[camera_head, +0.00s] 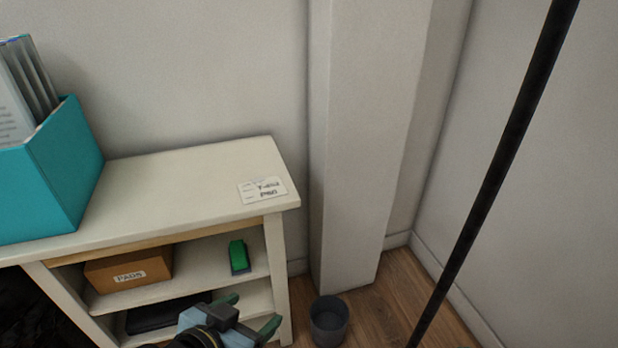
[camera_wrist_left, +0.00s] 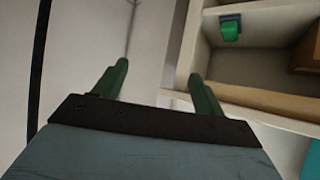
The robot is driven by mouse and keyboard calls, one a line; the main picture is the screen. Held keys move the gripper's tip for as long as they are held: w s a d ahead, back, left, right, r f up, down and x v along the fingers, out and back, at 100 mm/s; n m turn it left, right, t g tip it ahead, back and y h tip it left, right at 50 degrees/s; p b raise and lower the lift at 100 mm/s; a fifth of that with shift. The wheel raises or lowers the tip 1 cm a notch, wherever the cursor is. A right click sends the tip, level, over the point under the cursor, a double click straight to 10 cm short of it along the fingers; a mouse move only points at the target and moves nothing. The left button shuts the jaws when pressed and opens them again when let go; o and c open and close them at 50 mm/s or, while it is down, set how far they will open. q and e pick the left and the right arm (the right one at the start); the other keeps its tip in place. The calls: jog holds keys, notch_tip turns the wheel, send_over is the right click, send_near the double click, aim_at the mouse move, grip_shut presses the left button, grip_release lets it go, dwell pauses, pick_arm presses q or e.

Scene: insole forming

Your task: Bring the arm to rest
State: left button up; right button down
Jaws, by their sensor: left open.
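My left gripper (camera_head: 252,313) shows at the bottom of the head view, in front of the lower part of the white shelf unit (camera_head: 190,190). Its two green fingers stand apart with nothing between them. In the left wrist view the fingers of my left gripper (camera_wrist_left: 157,88) are also spread and empty, with the shelf unit (camera_wrist_left: 178,50) to their right. My right gripper is in neither view.
A green and dark object (camera_head: 238,256) and a PADS box (camera_head: 130,268) sit on the shelf. A grey bin (camera_head: 329,321), pillar (camera_head: 365,140) and black pole (camera_head: 497,170) are to the right.

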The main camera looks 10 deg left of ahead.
pick_arm(q)
jog(key=shift+f, duration=0.1)
jog(key=s+a+f+g+y+p, duration=0.15)
jog(key=s+f+g+p, duration=0.35)
jog(key=f+p, duration=1.05)
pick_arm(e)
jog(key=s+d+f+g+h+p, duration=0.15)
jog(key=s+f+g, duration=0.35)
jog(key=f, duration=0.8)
pick_arm(q)
jog(key=s+a+g+p, duration=0.2)
jog(key=s+p, duration=0.6)
jog(key=s, duration=0.3)
jog(key=s+a+g+p, duration=0.3)
jog(key=s+p, duration=0.5)
jog(key=s, duration=0.3)
jog(key=shift+s+a+r+y, duration=0.3)
jog(key=shift+s+r+y, duration=0.05)
jog(key=shift+r, duration=0.05)
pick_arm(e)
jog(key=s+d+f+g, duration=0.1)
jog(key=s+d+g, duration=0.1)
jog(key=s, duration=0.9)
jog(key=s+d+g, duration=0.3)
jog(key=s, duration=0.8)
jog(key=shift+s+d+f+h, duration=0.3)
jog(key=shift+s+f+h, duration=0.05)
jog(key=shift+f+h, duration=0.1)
